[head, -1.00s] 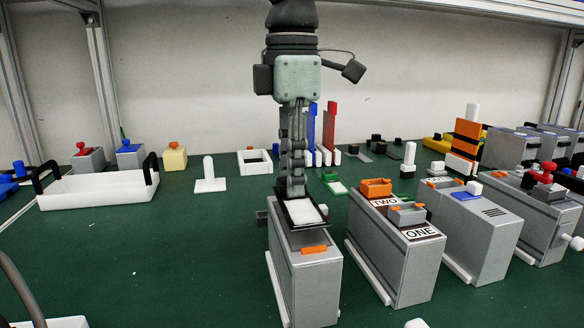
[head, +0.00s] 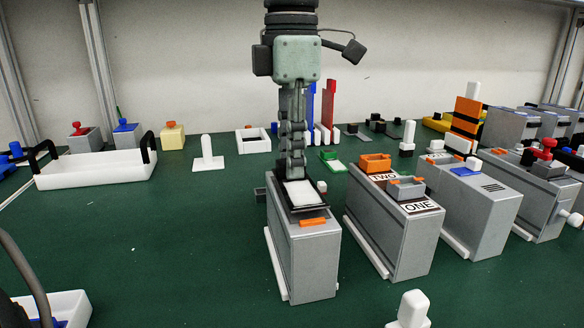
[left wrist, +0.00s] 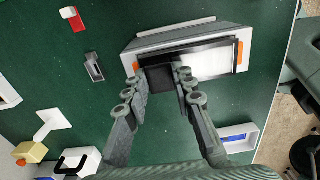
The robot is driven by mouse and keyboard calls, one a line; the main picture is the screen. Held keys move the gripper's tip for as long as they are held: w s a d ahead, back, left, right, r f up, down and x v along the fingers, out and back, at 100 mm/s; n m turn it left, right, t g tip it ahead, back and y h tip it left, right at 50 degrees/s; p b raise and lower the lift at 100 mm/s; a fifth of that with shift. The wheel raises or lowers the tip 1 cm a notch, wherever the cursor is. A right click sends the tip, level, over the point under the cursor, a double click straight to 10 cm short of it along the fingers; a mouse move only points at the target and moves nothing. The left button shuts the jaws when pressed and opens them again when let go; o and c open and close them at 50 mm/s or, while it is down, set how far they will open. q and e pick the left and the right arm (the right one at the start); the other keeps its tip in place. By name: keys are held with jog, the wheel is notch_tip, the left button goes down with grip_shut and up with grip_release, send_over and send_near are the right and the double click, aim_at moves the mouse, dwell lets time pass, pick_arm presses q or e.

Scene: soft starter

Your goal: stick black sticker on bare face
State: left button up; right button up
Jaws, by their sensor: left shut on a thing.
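The black sticker (head: 302,194), a black-edged piece with a white panel, lies at the top face of the front-left grey box (head: 310,260). My left gripper (head: 292,178) points straight down and is shut on the sticker's far end. In the left wrist view the sticker (left wrist: 210,60) covers much of the box's (left wrist: 185,38) top between two orange tabs, and the fingertips (left wrist: 168,76) are at its dark end. I cannot tell whether the sticker fully touches the face. My right gripper is not in view.
A grey box with TWO and ONE labels (head: 400,240) stands close to the right, with more grey boxes beyond. A white tray with black handles (head: 95,168) is at the left. A white peg (head: 411,308) stands in front.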

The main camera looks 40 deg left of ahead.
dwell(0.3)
pick_arm(q)
jog(key=shift+f+b, duration=0.45)
jog(key=shift+f, duration=0.15)
dwell(1.1)
jog(key=o, duration=1)
jog(key=shift+o, duration=0.4)
jog(key=o, duration=0.5)
jog(key=shift+r+p, duration=1.95)
jog(key=shift+r, duration=0.45)
jog(key=shift+r+p, duration=0.3)
jog(key=shift+r, duration=0.8)
